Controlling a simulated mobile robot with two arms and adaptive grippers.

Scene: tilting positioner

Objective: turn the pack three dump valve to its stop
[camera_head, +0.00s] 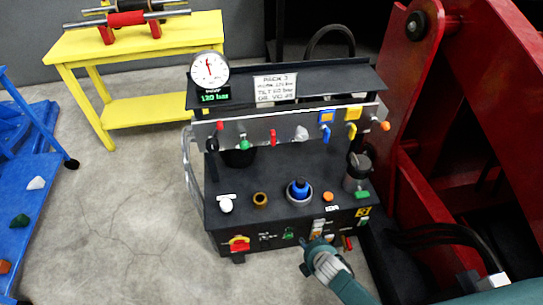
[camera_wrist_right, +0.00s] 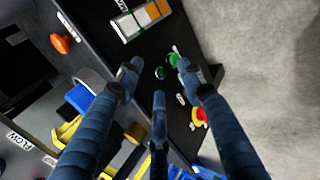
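The pack three unit is a dark bench (camera_head: 285,185) with a gauge (camera_head: 209,70) reading about 120 bar and a paper sign marked PACK 3. Its upper rail (camera_head: 290,128) carries several coloured valve handles, among them a red one (camera_head: 273,137), a blue one (camera_head: 326,132) and a yellow one (camera_head: 352,130). A red-and-yellow rotary knob (camera_head: 239,243) sits on the front face, also in the wrist view (camera_wrist_right: 198,117). I cannot tell which is the dump valve. My right gripper (camera_head: 313,250) is open and empty before the front panel; its fingers (camera_wrist_right: 158,85) are spread. My left gripper is not in view.
A green button (camera_wrist_right: 172,61) and a white-and-orange block (camera_wrist_right: 139,20) are near my right fingers. A large red frame (camera_head: 440,130) stands close on the right. A yellow table (camera_head: 140,45) and blue cart (camera_head: 30,170) are left; the floor between is clear.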

